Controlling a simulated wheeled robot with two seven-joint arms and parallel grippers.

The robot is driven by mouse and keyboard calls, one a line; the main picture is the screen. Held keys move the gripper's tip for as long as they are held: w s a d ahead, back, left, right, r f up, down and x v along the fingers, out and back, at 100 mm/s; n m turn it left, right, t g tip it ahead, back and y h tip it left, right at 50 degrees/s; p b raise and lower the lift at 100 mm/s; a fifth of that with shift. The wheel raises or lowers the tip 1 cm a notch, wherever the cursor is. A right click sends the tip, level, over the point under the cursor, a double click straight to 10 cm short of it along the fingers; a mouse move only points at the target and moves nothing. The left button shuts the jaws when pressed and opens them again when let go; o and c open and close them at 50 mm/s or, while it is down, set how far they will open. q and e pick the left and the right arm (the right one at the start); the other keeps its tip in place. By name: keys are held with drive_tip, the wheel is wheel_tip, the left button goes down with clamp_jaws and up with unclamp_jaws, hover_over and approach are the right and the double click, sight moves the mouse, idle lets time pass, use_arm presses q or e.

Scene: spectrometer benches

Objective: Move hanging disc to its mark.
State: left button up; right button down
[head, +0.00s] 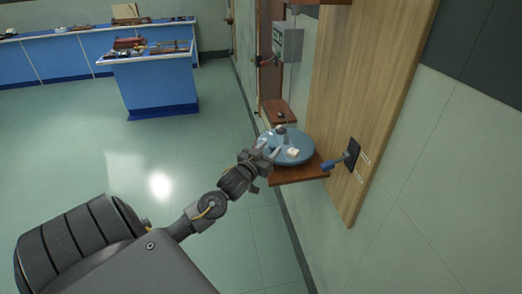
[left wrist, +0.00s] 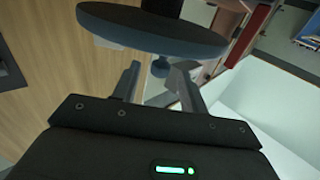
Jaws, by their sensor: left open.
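The disc (head: 292,147) is blue-grey and round, with a knob and a small white patch on top. In the head view it is over a small brown shelf (head: 312,172) on the wall board; I cannot tell whether it touches the shelf. My left gripper (head: 268,151) is open at the disc's near-left edge. In the left wrist view the disc (left wrist: 150,30) shows beyond the open fingers (left wrist: 158,82), its knob seen in the gap between them. I cannot tell whether the fingers touch it. The mark cannot be made out clearly.
A wooden board (head: 365,70) bears a black plate with a blue handle (head: 347,154) and small white labels just right of the disc. A grey box (head: 290,42) and another small shelf (head: 278,112) are farther along the wall. Blue benches (head: 155,85) stand far left; the floor between is clear.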

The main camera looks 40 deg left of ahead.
use_arm(q)
drive_tip(key=s+d+b, duration=0.1)
drive_tip(key=s, duration=0.5)
drive_tip(key=shift+s, duration=0.2)
drive_tip(key=shift+d, duration=0.1)
